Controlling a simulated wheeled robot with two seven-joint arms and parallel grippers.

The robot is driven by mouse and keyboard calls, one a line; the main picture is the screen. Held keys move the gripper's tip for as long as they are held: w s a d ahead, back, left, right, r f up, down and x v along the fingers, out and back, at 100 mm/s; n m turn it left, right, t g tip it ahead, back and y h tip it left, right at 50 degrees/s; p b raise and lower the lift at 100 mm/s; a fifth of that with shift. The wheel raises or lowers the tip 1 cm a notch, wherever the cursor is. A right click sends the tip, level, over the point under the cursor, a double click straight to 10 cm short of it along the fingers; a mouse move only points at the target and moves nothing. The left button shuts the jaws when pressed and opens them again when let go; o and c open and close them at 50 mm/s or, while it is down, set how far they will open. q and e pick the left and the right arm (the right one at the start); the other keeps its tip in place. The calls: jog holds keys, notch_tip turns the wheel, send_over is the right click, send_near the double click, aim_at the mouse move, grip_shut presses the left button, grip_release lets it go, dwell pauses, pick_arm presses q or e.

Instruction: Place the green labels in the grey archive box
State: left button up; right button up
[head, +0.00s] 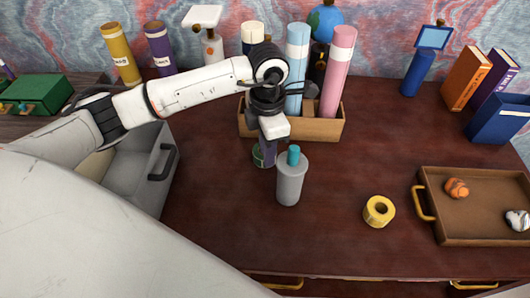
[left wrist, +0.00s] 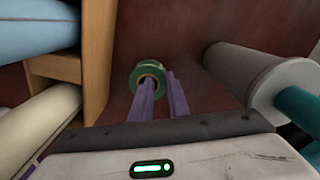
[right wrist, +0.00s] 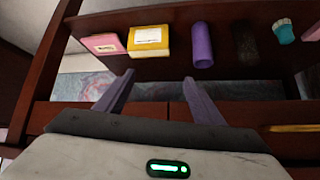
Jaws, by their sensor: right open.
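The green labels (head: 259,158) are a small green roll low over the desk, in front of the wooden organizer; whether they touch the desk is unclear. My left gripper (head: 268,155) points down at them. In the left wrist view the green labels (left wrist: 136,78) show their open core. One purple finger reaches into the core and the other is just outside the ring, so my left gripper (left wrist: 162,82) looks shut on the roll's wall. The grey archive box (head: 152,180), with a dark handle, is at the left, partly hidden by my arm. My right gripper (right wrist: 158,82) is open and empty.
A grey bottle (head: 290,182) with a teal cap stands close right of the left gripper. The wooden organizer (head: 320,130) holds tall rolls behind it. A yellow tape roll (head: 379,211) and a brown tray (head: 480,178) are to the right. Desk between bottle and tape is clear.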

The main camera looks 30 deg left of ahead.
pick_arm(q)
grip_shut()
